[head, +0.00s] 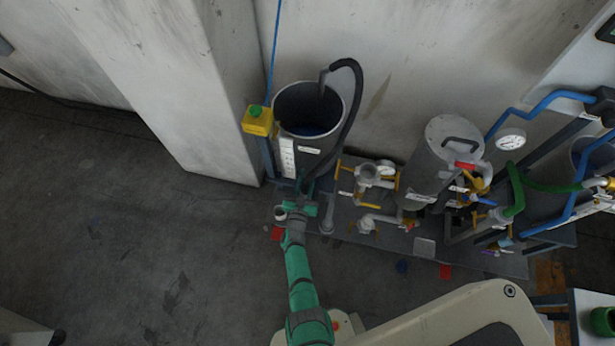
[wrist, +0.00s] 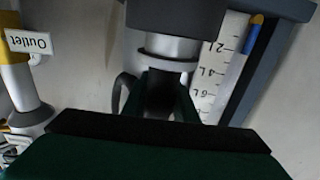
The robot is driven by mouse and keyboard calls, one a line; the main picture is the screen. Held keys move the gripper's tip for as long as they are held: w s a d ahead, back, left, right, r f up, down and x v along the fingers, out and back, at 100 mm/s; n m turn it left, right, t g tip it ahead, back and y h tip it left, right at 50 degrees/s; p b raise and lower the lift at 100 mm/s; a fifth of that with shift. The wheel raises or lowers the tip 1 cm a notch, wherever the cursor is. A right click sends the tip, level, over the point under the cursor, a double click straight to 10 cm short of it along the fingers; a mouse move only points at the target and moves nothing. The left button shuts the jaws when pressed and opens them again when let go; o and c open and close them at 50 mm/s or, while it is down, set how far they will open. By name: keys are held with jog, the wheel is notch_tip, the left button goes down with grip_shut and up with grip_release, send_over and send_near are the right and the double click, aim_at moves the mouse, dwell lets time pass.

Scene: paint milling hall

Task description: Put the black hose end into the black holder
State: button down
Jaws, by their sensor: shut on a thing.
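My gripper (wrist: 162,88) is shut on the black hose end (wrist: 160,99), which shows between its two dark green fingers in the wrist view. A grey metal tip with a dark ring runs from the hose end to a dark block, which looks like the black holder (wrist: 175,14), at the top edge. The block hides the tip's far end; I cannot tell whether it is inside or behind. In the head view the black hose (head: 355,95) arches over the open grey tank and down its right side to my gripper (head: 302,198), where the hose end is hard to make out.
The open tank (head: 287,110) holds blue liquid. A white level scale (wrist: 207,85) is close behind my fingers. A yellow box with a green button (head: 257,122) stands left of the tank. Valves and a lidded tank (head: 440,160) are at right. The floor at left is clear.

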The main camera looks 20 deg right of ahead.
jog(key=c, duration=1.3)
grip_release()
jog(key=shift+c, duration=0.2)
jog(key=shift+s+a+f, duration=0.1)
jog(key=shift+s+a, duration=0.15)
jog(key=shift+s, duration=0.2)
jog(key=v, duration=0.9)
jog(key=shift+s+a, duration=0.2)
jog(key=shift+s, duration=0.1)
